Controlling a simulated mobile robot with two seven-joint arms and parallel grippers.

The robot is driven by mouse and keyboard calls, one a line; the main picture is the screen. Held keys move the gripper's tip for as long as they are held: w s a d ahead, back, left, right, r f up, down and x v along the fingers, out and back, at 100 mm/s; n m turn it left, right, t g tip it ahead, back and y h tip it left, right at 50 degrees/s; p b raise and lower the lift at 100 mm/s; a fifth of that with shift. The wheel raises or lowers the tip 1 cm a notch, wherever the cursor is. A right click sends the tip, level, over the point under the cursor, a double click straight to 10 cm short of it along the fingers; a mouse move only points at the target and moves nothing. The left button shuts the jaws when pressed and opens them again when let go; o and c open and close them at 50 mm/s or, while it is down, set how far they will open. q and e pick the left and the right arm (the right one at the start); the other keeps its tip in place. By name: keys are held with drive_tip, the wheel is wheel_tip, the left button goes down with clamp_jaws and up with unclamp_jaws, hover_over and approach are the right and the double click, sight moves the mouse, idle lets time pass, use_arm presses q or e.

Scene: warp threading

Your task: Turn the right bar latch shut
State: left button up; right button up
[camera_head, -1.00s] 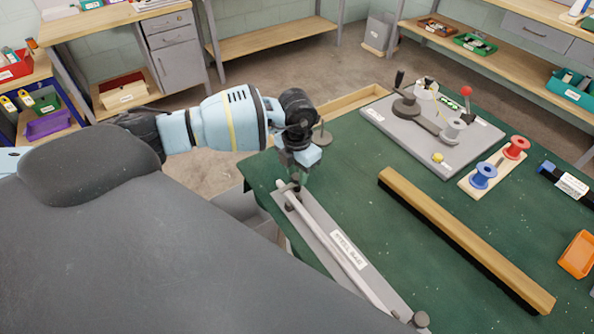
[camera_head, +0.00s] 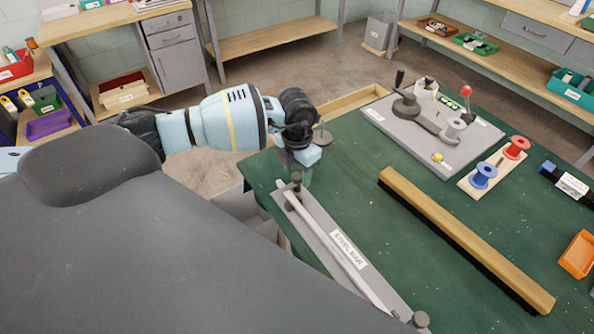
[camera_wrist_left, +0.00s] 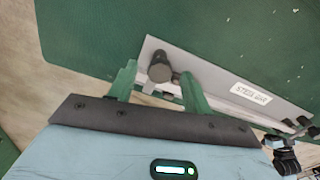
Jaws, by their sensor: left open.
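A grey base plate (camera_head: 325,240) labelled "STEEL BAR" lies along the left edge of the green table, with a pale slim bar (camera_head: 340,258) along it. A dark round-knobbed latch (camera_head: 296,180) is at its far end. The right bar latch (camera_head: 420,320) is at the near end, at the picture's bottom edge; its turn angle is unclear. My left gripper (camera_head: 302,174) is over the far-end latch. In the left wrist view, its open green fingers (camera_wrist_left: 160,85) stand either side of that latch's knob (camera_wrist_left: 160,70). My right gripper (camera_wrist_left: 285,158) shows small near the plate's other end, jaws unclear.
A wooden beam (camera_head: 460,238) lies right of the plate. Behind it are a grey winding board (camera_head: 440,140) and a spool stand (camera_head: 490,168) with blue and red spools. An orange bin (camera_head: 578,255) is at the right. Green table is clear between plate and beam.

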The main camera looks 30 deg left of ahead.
sight(297, 176)
use_arm(q)
wheel_tip(297, 176, up, 8)
drive_tip(key=shift+f, duration=0.15)
drive_tip(key=shift+f, duration=0.1)
idle(0.6)
